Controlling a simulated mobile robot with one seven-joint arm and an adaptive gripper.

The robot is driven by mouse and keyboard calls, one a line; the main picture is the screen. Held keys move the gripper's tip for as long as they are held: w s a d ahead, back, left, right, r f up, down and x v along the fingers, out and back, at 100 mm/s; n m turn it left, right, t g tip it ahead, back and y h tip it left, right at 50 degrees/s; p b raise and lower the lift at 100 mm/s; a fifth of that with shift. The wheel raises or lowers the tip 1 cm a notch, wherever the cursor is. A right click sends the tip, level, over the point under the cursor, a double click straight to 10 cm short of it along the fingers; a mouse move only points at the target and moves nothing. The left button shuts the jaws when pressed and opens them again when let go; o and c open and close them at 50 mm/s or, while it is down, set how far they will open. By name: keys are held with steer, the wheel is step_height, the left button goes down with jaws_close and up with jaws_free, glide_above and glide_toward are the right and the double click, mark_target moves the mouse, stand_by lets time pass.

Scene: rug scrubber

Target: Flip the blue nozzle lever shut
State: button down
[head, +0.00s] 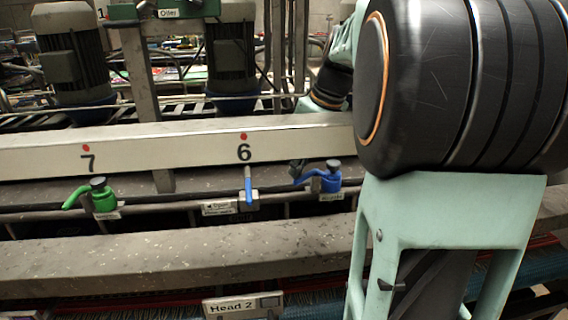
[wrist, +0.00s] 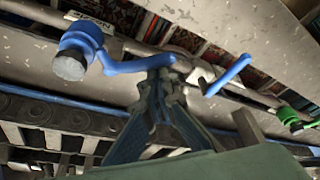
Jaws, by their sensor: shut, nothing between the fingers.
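The blue nozzle valve (head: 331,181) has a dark round cap and sits on the pipe right of the number 6. Its blue lever (head: 311,175) reaches out to the left. In the wrist view, the lever (wrist: 125,67) runs from the valve body (wrist: 80,42) to just above my fingertips. My gripper (wrist: 160,76) is shut and empty, its tips at the lever's free end; I cannot tell whether they touch.
A second, thin blue lever (head: 248,186) hangs down under the number 6; it also shows in the wrist view (wrist: 228,75). A green valve (head: 98,196) is farther left. A pale beam (head: 200,142) runs above the pipe, and a wide ledge (head: 180,247) below.

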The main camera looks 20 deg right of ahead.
mark_target(318, 172)
steer(key=s+d+n, duration=0.1)
steer(key=n, duration=0.2)
steer(key=s+d+n+g+y, duration=0.1)
steer(key=n, duration=0.1)
steer(key=s+d+n+g+y, duration=0.1)
steer(key=n, duration=0.2)
steer(key=shift+s+n, duration=0.3)
steer(key=shift+s, duration=0.1)
stand_by(0.4)
